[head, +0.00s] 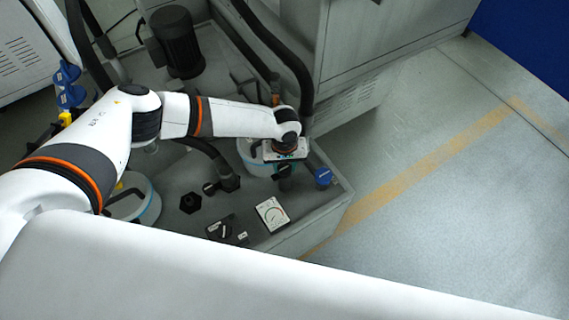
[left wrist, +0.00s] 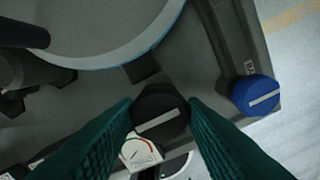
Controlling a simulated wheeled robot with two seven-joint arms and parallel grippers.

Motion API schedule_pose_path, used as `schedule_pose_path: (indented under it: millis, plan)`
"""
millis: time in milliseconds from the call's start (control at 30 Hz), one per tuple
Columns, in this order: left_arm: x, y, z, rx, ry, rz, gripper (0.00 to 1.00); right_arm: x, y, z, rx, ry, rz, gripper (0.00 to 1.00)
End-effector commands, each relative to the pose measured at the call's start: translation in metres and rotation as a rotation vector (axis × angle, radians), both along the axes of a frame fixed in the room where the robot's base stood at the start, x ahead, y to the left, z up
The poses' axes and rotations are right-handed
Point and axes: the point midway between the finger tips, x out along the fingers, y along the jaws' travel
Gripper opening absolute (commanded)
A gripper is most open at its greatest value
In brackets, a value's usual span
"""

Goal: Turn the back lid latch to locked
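A round black knob with a white line (left wrist: 161,113), which I take for the back lid latch, sits beside the far round lid. In the left wrist view its line slopes up to the right. The far lid's pale, blue-edged canister (left wrist: 95,40) is just above it; in the head view that canister (head: 247,158) is partly covered by my gripper. My left gripper (left wrist: 161,106) points down at the knob, one green finger on each side. I cannot tell whether the fingers press on it. In the head view the left gripper (head: 285,170) covers most of the knob. My right gripper is not in view.
A blue knob (left wrist: 256,95) stands close on the right, and in the head view near the tank's corner (head: 323,177). A dial gauge (head: 272,214), black knobs (head: 211,188) and a nearer canister (head: 148,205) are close by. Dark hoses (head: 290,60) rise behind. Open floor lies right.

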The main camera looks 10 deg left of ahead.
Motion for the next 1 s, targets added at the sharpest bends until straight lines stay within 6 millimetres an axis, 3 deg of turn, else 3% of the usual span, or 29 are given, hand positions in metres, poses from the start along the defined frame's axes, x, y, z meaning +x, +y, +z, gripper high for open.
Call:
schedule_pose_path:
  millis: [33,133,567,800,1000]
  plan:
    - [0.000,0.000,0.000,0.001,0.000,0.000,0.28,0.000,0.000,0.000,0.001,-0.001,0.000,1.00]
    - [0.000,0.000,0.000,0.001,0.000,0.000,0.15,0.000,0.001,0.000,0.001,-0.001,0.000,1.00]
    - [-0.002,0.000,0.003,-0.001,0.005,-0.091,0.15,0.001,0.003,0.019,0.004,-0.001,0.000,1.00]
    - [-0.002,0.000,0.003,-0.001,0.007,-0.271,0.15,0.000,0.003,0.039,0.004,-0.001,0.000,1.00]
    - [-0.001,0.000,0.001,0.001,0.003,-0.463,0.15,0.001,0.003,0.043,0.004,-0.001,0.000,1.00]
